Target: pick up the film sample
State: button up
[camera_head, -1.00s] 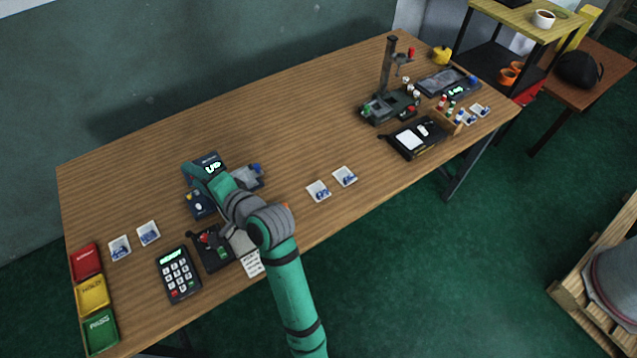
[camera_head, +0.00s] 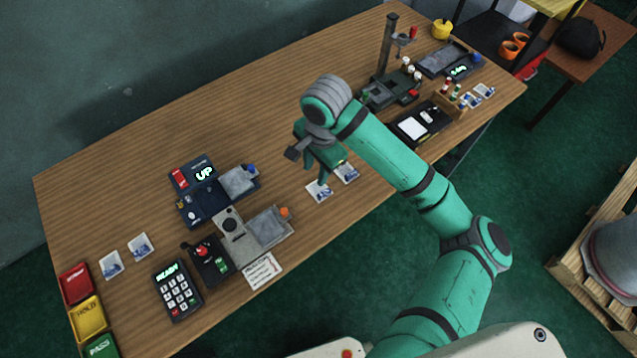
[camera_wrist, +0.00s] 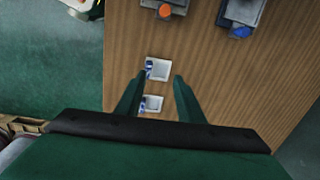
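Small white film samples with blue marks lie on the wooden table. One sample (camera_head: 318,191) is just below my gripper (camera_head: 322,172) in the head view, and a second sample (camera_head: 347,173) lies beside it, partly hidden by the gripper. In the wrist view, one sample (camera_wrist: 160,68) shows between and just beyond the fingertips. The other sample (camera_wrist: 153,104) is nearer, between the fingers. My gripper (camera_wrist: 157,79) is open, its two fingers apart with nothing between them, and is above the table. Two more samples (camera_head: 111,264) (camera_head: 140,246) lie at the table's left.
Red, yellow and green trays (camera_head: 87,312) line the left edge. A keypad (camera_head: 177,290), a blue device marked UP (camera_head: 203,196) and a grey device (camera_head: 262,228) stand left of my gripper. A post stand (camera_head: 388,88) and a black device (camera_head: 415,126) stand right. The table's middle is clear.

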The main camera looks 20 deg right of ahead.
jog(key=d, duration=0.3)
send_over(324, 192)
jog(key=shift+m+g+h, duration=0.3)
jog(key=shift+h, duration=0.1)
jog(key=f, duration=0.4)
jog(key=shift+s+d+f, duration=0.1)
jog(key=shift+d+f, duration=0.2)
jog(key=shift+d, duration=0.1)
jog(key=shift+a+f, duration=0.1)
jog(key=shift+f, duration=0.7)
jog(key=shift+a+f, duration=0.15)
jog(key=shift+f, duration=1)
jog(key=shift+a+f, duration=0.15)
jog(key=shift+f, duration=0.95)
grip_shut()
